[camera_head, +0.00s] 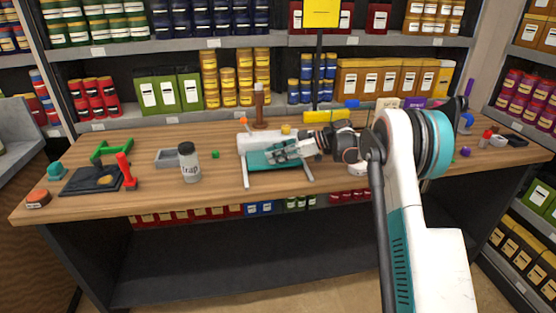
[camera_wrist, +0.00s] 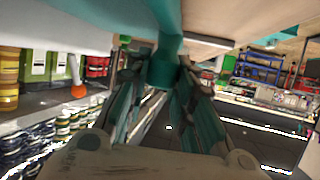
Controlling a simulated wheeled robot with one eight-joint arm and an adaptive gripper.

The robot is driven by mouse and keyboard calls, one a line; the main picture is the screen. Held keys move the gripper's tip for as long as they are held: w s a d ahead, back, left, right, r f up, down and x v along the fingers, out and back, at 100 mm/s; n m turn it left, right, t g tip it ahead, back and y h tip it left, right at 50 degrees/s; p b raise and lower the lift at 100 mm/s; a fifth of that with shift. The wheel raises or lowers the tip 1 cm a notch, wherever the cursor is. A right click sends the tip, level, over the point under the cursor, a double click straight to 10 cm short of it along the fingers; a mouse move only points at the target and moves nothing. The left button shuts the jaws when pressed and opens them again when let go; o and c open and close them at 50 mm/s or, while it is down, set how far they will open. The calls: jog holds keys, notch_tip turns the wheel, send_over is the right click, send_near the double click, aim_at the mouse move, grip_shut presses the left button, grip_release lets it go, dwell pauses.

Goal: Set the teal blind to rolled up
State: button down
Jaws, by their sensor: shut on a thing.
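The teal blind (camera_head: 262,160) hangs below a white roller housing (camera_head: 255,140) on a stand in the middle of the wooden table; part of its cloth shows below the housing. My gripper (camera_head: 284,152) reaches in from the right, in front of the blind, and covers part of it. In the wrist view my gripper (camera_wrist: 164,88) has its two fingers on either side of a teal piece of the blind (camera_wrist: 168,42), shut on it. The exact contact is partly hidden by the fingers. An orange knob (camera_head: 243,121) sits at the housing's upper left.
A brown bottle (camera_head: 260,106) stands behind. A black board with a red handle (camera_head: 125,172) lies farther left. The table front between jar and blind is clear.

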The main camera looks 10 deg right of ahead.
jog(key=w+p, duration=0.1)
jog(key=w, duration=0.6)
jog(key=c, duration=1.3)
grip_release()
jog(key=shift+c, duration=0.2)
jog(key=shift+s+d, duration=0.1)
jog(key=shift+d, duration=0.05)
jog(key=v, duration=1.1)
jog(key=shift+d+r, duration=0.15)
jog(key=shift+d, duration=0.2)
jog(key=shift+s, duration=0.1)
